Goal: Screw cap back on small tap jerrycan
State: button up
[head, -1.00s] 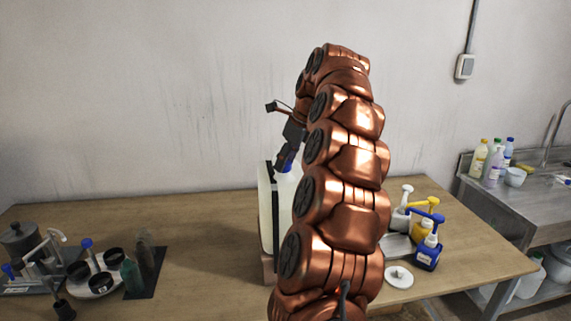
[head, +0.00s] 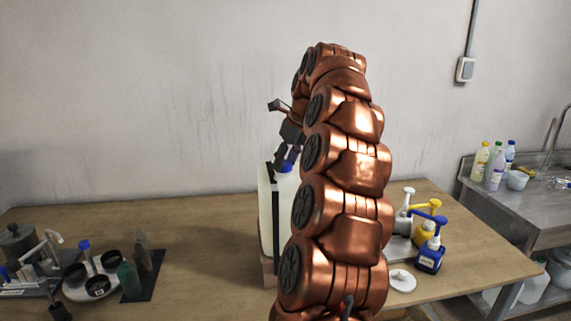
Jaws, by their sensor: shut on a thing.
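The small jerrycan (head: 265,230) is a pale, translucent container with a dark vertical strip. It stands upright on the table, and my copper arm hides its right side. The blue cap (head: 287,169) is at the top of the jerrycan. My gripper (head: 285,163) points down at the jerrycan's top and is shut on the blue cap. The cap's lower edge is at the mouth, but I cannot tell whether it is threaded on. The tap is not visible.
A wooden block (head: 268,272) is under the jerrycan. A round tray (head: 75,290) with dark cups and a green bottle (head: 130,279) are at the left. The table's left middle is clear.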

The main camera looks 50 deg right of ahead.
jog(key=shift+f+m+h+b, duration=0.2)
jog(key=shift+m+h+b, duration=0.3)
jog(key=shift+m+b, duration=0.9)
jog(key=o, duration=1.3)
jog(key=shift+r, duration=0.15)
jog(key=o, duration=0.4)
jog(key=shift+r+p, duration=0.1)
jog(key=shift+p, duration=0.2)
jog(key=shift+r+p, duration=2.45)
jog(key=shift+r, duration=1.5)
